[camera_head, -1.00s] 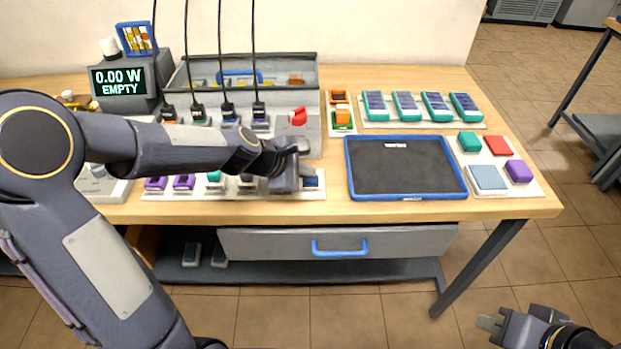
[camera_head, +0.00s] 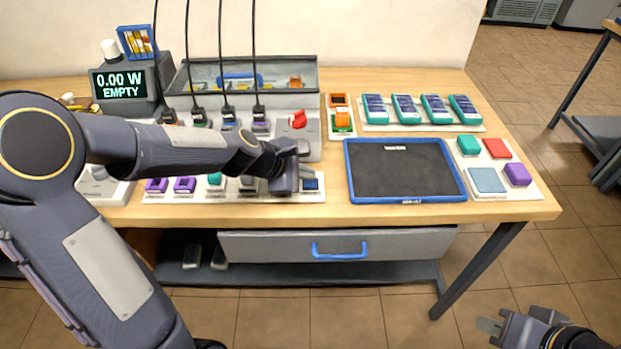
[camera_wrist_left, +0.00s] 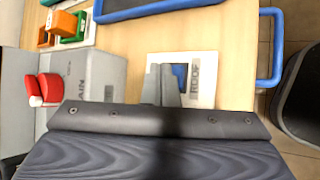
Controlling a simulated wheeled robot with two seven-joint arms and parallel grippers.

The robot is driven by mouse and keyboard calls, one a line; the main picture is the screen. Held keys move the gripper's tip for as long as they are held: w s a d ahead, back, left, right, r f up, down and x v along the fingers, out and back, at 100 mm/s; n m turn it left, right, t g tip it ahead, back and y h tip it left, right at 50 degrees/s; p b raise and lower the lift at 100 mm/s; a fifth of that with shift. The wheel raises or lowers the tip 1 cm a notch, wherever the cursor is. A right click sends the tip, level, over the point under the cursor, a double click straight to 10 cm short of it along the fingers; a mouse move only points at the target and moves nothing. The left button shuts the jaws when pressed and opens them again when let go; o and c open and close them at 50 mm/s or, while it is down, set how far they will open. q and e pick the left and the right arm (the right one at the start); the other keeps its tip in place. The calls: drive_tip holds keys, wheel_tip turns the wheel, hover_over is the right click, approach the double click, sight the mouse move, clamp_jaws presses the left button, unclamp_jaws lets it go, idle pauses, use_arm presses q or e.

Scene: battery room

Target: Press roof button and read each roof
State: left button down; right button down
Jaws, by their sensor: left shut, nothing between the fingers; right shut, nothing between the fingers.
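The roof button is a blue square on a white plate (camera_wrist_left: 205,98) lettered "ROOF" in the left wrist view; part of the button (camera_wrist_left: 180,74) is hidden by my fingers. In the head view the button (camera_head: 311,184) is at the right end of the white strip at the bench's front. My left gripper (camera_wrist_left: 161,70) is shut and empty, its fingertips over or at the button; I cannot tell if they touch. The meter display (camera_head: 118,83) reads "0.00 W EMPTY". Several teal blocks with dark blue panels (camera_head: 405,108) stand at the back right. My right gripper (camera_head: 498,327) is shut, low at the right.
A blue-rimmed black tray (camera_head: 349,172) is right of the button. A red knob (camera_head: 297,119) and an orange and green holder (camera_head: 341,121) stand behind. A white board (camera_head: 527,188) with coloured blocks is far right. A drawer with blue handle (camera_head: 340,250) is below the benchtop.

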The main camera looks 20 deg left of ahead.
sight(306, 184)
use_arm(q)
drive_tip(key=shift+r, duration=0.3)
wheel_tip(306, 184, up, 5)
drive_tip(key=p, duration=0.5)
idle(0.8)
drive_tip(key=s+a+r+m, duration=0.1)
drive_tip(key=s+r+m, duration=0.2)
drive_tip(key=s+m, duration=0.3)
drive_tip(key=s+a+r+m, duration=0.2)
drive_tip(key=s+r+m, duration=0.2)
drive_tip(key=s, duration=0.5)
drive_tip(key=s+a+f+m+g+y, duration=0.1)
drive_tip(key=s+a+f+m, duration=0.1)
drive_tip(key=s+m, duration=0.5)
drive_tip(key=s, duration=0.5)
drive_tip(key=shift+f+m+g+y, duration=0.3)
drive_tip(key=shift+f+m+y, duration=0.1)
